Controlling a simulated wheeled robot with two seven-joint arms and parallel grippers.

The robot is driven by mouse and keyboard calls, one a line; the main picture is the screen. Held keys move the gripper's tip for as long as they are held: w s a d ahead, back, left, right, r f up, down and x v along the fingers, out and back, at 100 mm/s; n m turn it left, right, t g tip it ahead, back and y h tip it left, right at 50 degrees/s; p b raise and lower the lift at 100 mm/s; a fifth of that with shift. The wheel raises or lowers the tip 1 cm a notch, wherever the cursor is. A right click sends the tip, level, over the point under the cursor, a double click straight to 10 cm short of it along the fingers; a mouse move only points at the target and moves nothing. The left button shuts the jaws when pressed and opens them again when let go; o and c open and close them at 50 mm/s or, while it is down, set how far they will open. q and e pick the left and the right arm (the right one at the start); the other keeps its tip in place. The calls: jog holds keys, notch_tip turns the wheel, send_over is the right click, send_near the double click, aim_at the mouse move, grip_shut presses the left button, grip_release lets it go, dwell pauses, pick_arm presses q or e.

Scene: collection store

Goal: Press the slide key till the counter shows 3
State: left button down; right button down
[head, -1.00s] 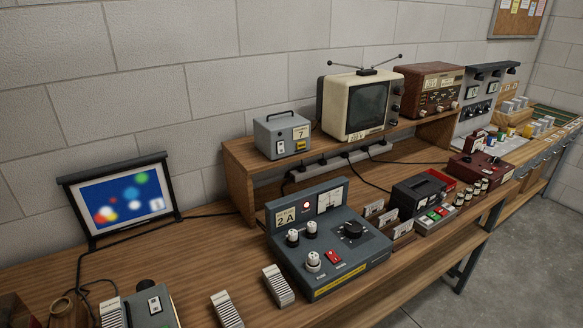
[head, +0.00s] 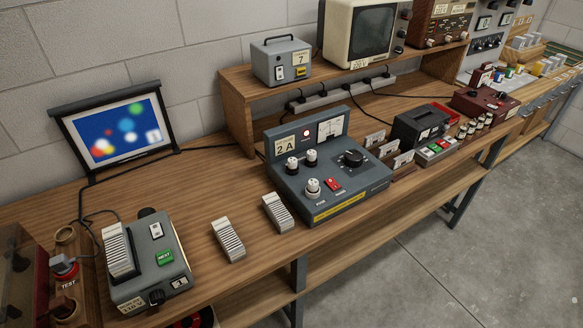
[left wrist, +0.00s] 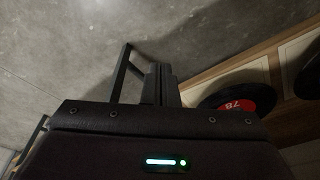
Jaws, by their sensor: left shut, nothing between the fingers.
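A grey slide projector (head: 150,262) stands at the front left of the bench in the head view, with a rack of slides along its left side. My left gripper (left wrist: 160,80) shows only in the left wrist view, shut and empty over the grey floor, away from the projector. My right gripper is not in view.
A red TEST button (head: 64,265) is left of the projector. Two loose slide racks (head: 228,240) and a grey control box (head: 325,185) lie to its right. In the left wrist view, a red-labelled record (left wrist: 240,98) is on a wooden shelf beside my gripper.

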pick_arm(q)
jog(key=s+a+f+g+b, duration=0.1)
jog(key=s+a+f+b, duration=0.1)
jog(key=s+f, duration=1.5)
jog(key=shift+s+a+f, duration=0.25)
jog(key=shift+s+a, duration=0.3)
jog(key=shift+a, duration=0.1)
dwell(0.7)
